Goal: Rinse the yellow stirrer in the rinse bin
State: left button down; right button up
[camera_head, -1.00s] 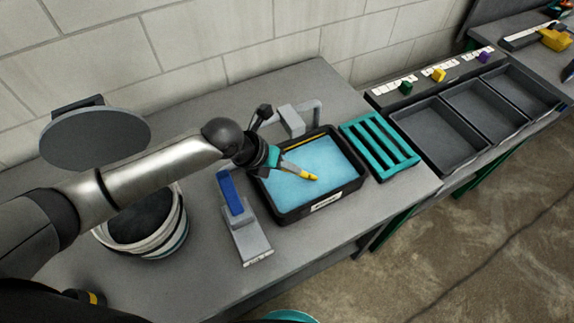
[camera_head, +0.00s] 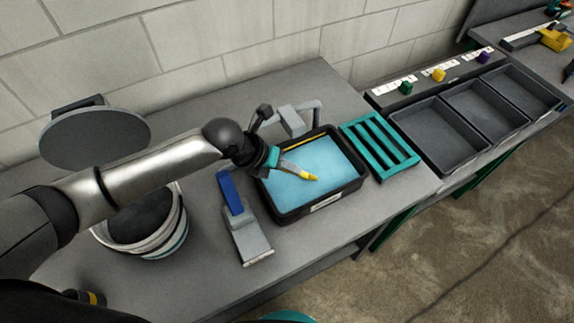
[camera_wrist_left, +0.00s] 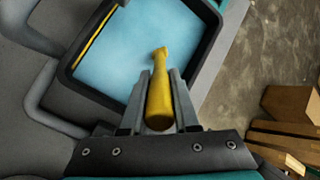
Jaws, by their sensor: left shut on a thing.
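The yellow stirrer (camera_wrist_left: 160,104) sits between the two fingers of my left gripper (camera_wrist_left: 160,85) in the left wrist view, pointing away from the palm. In the head view my left gripper (camera_head: 288,172) is shut on it above the rinse bin, and the stirrer's yellow end (camera_head: 308,177) shows at the fingertips. The rinse bin (camera_head: 332,203) is a black tray of light blue water with a label on its front wall. I cannot tell whether the stirrer's tip is under the water. My right gripper is not in view.
A teal slatted rack (camera_head: 381,146) stands right of the bin, with dark trays (camera_head: 440,137) beyond. A blue-handled tool (camera_head: 245,225) on a grey block lies left of the bin. A bucket (camera_head: 172,222) stands under my left arm. A grey tap (camera_head: 292,118) is behind the bin.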

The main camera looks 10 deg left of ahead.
pick_arm(q)
jog(key=shift+r+p, duration=2.9)
jog(key=shift+r, duration=0.65)
